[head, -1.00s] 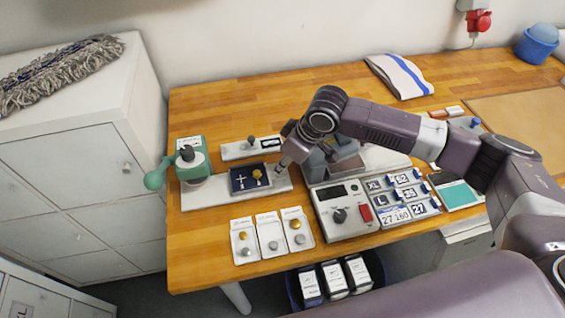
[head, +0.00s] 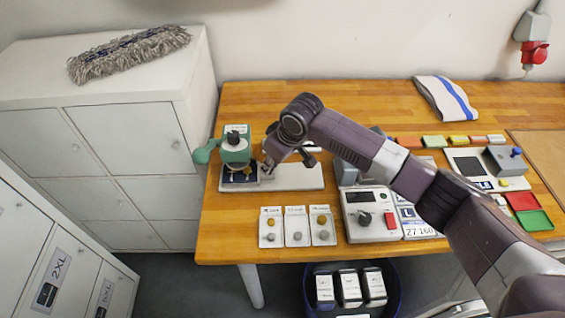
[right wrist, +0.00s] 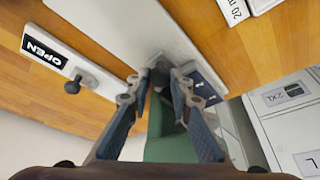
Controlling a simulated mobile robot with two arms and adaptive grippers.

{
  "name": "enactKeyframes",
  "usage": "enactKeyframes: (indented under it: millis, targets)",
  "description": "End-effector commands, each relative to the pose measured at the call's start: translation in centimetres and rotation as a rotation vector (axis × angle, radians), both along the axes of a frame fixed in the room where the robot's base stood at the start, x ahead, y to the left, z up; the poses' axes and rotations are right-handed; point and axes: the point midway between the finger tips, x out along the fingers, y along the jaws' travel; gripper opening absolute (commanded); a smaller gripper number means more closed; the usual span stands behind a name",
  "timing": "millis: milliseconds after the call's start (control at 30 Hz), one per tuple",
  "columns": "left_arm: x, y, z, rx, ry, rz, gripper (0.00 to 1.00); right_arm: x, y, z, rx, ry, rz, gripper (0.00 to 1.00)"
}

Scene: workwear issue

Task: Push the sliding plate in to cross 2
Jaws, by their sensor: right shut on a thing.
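The dark blue sliding plate (head: 238,183) lies at the left end of the white base (head: 300,178), under the green press (head: 236,152). A brassy bit shows just under the press head, and the crosses are too small or hidden to read. The plate also shows in the right wrist view (right wrist: 209,90), beside the press's green body (right wrist: 170,148). My right gripper (head: 268,170) is low at the plate's right edge; in the right wrist view its fingers (right wrist: 156,77) are shut on a small grey handle at that edge. My left gripper is out of view.
A white strip with a black knob (right wrist: 72,86) and an OPEN label lies behind the base. Three white cards with buttons (head: 297,227) lie in front. A control box (head: 371,214) stands to the right. Bare wood surrounds the cards.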

Motion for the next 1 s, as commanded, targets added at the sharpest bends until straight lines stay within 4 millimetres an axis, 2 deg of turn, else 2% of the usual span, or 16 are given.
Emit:
enactKeyframes:
  millis: [33,233,267,400,767,867,1000]
  targets:
    - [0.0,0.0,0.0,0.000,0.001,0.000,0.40,-0.1,0.5,0.2,0.010,-0.002,0.005,0.00]
    - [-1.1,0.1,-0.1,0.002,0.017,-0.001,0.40,-0.1,0.6,0.2,0.013,-0.003,0.006,0.00]
    - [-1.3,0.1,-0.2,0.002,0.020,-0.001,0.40,-0.1,0.6,0.2,0.013,-0.003,0.006,0.23]
    - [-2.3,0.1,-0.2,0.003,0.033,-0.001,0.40,-0.1,0.5,0.2,0.011,-0.002,0.006,0.37]
    - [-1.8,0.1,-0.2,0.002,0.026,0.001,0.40,-0.2,0.2,0.7,0.008,-0.002,0.004,0.37]
    - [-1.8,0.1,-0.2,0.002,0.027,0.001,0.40,-0.5,-0.2,2.0,0.009,-0.003,0.005,0.37]
    - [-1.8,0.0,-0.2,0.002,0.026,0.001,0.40,-1.3,-0.9,4.7,0.009,-0.006,0.005,0.37]
